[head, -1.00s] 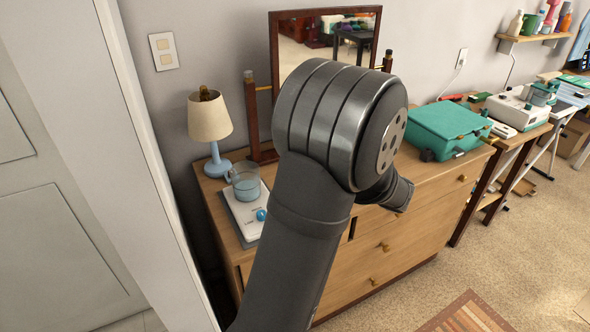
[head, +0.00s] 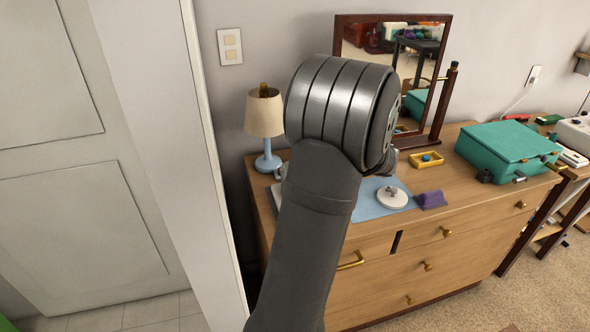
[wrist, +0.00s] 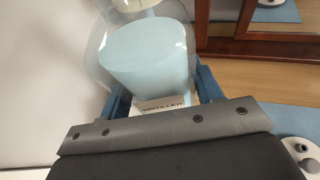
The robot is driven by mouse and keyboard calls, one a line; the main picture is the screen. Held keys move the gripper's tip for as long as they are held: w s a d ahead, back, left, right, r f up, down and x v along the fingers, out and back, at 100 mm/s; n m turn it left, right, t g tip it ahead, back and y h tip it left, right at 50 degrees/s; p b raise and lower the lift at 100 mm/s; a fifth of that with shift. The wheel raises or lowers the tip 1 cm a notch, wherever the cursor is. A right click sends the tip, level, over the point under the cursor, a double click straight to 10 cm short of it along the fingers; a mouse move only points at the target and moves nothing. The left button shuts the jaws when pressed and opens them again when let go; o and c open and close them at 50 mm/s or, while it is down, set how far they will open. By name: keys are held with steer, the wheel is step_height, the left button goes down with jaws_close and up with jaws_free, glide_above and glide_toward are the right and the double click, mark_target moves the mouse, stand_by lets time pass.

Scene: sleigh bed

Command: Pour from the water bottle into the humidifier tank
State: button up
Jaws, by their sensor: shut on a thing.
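In the wrist view a clear bottle (wrist: 147,60) with pale blue water and a white label of partly hidden lettering stands between the blue fingers of my gripper (wrist: 163,90). My gripper is shut on it. The bottle's lower part is hidden behind the gripper body. In the head view my arm hides the gripper and bottle. A white round piece with a grey knob (head: 392,197) lies on a blue mat (head: 372,210) on the dresser; it also shows at the wrist view's lower right (wrist: 301,155). I cannot tell which thing is the humidifier tank.
The wooden dresser (head: 480,220) carries a lamp (head: 265,125), a standing mirror (head: 440,105), a yellow tray (head: 427,160), a purple piece (head: 431,200) and a teal case (head: 508,148). A wall and door frame (head: 170,130) stand to the left. Bare wood shows around the mat.

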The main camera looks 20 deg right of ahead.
steer(key=w+a+n+g+y, duration=0.1)
steer(key=w+a, duration=0.2)
steer(key=a, duration=0.5)
steer(key=w+a+n+y, duration=0.1)
steer(key=w+a, duration=0.3)
steer(key=a, duration=0.4)
steer(key=shift+s+a+f+m+t+h, duration=0.25)
steer(key=shift+a+f+m+t+h, duration=0.1)
steer(key=shift+f+m+h, duration=0.65)
steer(key=shift+s+a+f+m+t+h, duration=0.25)
steer(key=shift+s+a+f+m+h, duration=0.1)
steer(key=shift+f+m+h, duration=0.6)
steer(key=shift+s+a+f+m+t+h, duration=0.2)
steer(key=shift+a+f+m+t+h, duration=0.15)
steer(key=shift+f+m+h, duration=0.65)
steer(key=shift+r, duration=0.25)
steer(key=shift+d+r, duration=0.1)
steer(key=shift+d, duration=0.05)
steer(key=m+y, duration=0.1)
steer(key=m, duration=0.1)
steer(key=d+r+m+y, duration=0.1)
steer(key=m, duration=0.1)
steer(key=shift+y, duration=0.35)
steer(key=shift+r+m+y, duration=0.3)
steer(key=shift+r+m, duration=0.05)
steer(key=shift+m, duration=0.1)
